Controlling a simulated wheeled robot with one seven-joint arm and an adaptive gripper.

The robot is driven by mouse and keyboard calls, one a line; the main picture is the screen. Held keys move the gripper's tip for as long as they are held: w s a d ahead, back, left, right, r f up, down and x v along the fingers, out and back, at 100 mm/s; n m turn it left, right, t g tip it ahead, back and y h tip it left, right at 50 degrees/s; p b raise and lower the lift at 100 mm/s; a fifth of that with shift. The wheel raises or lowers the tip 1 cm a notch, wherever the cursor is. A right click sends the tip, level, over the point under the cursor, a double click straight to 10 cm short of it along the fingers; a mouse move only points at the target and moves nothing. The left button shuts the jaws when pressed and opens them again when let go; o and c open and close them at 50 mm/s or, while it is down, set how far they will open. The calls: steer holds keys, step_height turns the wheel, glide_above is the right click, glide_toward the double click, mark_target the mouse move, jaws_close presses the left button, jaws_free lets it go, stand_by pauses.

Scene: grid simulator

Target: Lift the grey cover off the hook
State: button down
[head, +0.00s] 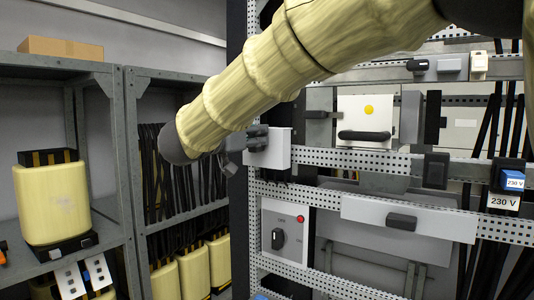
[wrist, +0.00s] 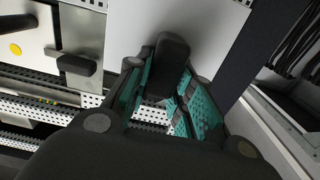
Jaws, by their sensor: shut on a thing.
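The grey cover (head: 278,150) is a light grey box-like piece at the left upright of the perforated rack in the head view. It fills the upper middle of the wrist view as a pale flat face (wrist: 205,28), with a black handle (wrist: 168,60) standing out from it. My gripper (wrist: 167,88) has its teal-padded fingers on either side of this handle and is shut on it. In the head view my gripper (head: 240,150) is at the cover's left side, partly hidden by my arm. The hook is hidden, so I cannot tell whether the cover still touches it.
Right of the cover, a white panel with a yellow dot (head: 368,112) and a black handle is on the rack. A grey switch box (head: 286,232) sits below. Shelves with a cream container (head: 50,203) stand at the left.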

steer(key=shift+s+a, duration=0.35)
steer(key=shift+s, duration=0.15)
steer(key=shift+p+v, duration=0.4)
steer(key=shift+v, duration=1.15)
steer(key=shift+s+a, duration=0.15)
steer(key=shift+s, duration=0.05)
steer(key=shift+p+v, duration=0.75)
steer(key=shift+v, duration=2.2)
